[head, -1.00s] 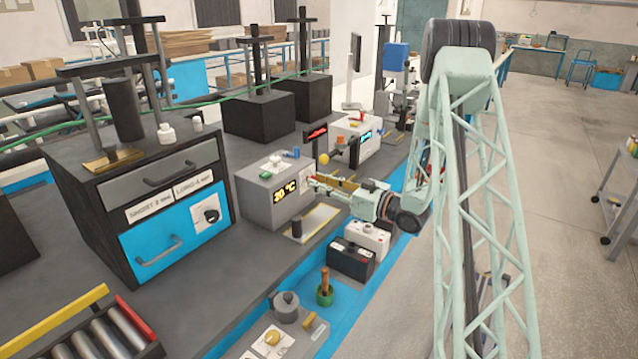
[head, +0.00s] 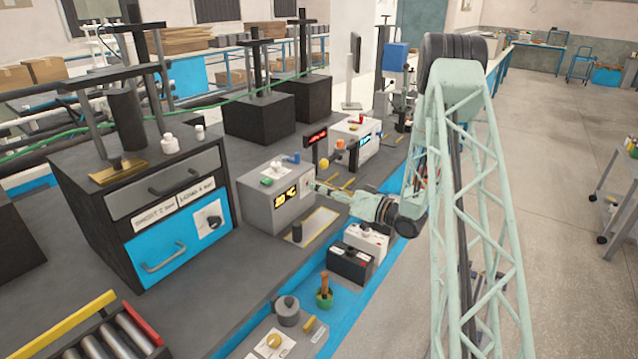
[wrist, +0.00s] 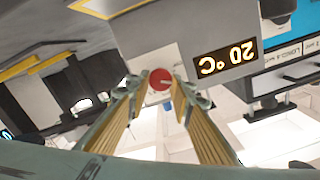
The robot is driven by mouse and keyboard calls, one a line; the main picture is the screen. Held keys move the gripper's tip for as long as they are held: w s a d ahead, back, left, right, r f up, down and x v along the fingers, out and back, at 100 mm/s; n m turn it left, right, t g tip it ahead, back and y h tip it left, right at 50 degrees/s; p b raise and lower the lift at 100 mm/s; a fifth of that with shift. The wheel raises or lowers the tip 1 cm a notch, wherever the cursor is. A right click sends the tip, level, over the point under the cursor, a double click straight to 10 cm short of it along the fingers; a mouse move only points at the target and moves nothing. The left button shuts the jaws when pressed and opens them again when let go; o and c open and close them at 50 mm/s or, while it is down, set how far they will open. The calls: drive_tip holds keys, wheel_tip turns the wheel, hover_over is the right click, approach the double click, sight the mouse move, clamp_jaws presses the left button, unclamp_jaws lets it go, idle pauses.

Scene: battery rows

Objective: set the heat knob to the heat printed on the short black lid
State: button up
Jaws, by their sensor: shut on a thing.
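The heat knob (wrist: 160,79) shows in the wrist view as a red disc on the grey heater box, between my fingertips. My gripper (wrist: 160,88) is shut on it. In the head view my gripper (head: 314,187) reaches the right face of the grey box (head: 262,212) and hides the knob. The box's lit display (head: 286,201) is hard to read there. It looks like 20 °C, upside down, in the wrist view (wrist: 225,58). A low black box (head: 350,265) stands in front of a white one (head: 366,241). I cannot make out a short black lid or its print.
A dark cabinet with a blue drawer (head: 165,250) stands left. A small dark cylinder (head: 297,231) stands on a pale plate before the heater. A green-based peg (head: 324,292) and a grey round part (head: 286,309) sit nearer. The aisle at right is open.

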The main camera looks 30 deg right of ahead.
drive_tip(key=shift+f+m+p, duration=0.15)
drive_tip(key=shift+m+p, duration=3)
drive_tip(key=shift+m, duration=2.15)
drive_tip(key=shift+f+m+p, duration=0.1)
drive_tip(key=shift+m+p, duration=3.05)
drive_tip(key=shift+m, duration=2.15)
drive_tip(key=o, duration=0.8)
drive_tip(key=shift+s+d, duration=0.15)
drive_tip(key=shift+v, duration=5.85)
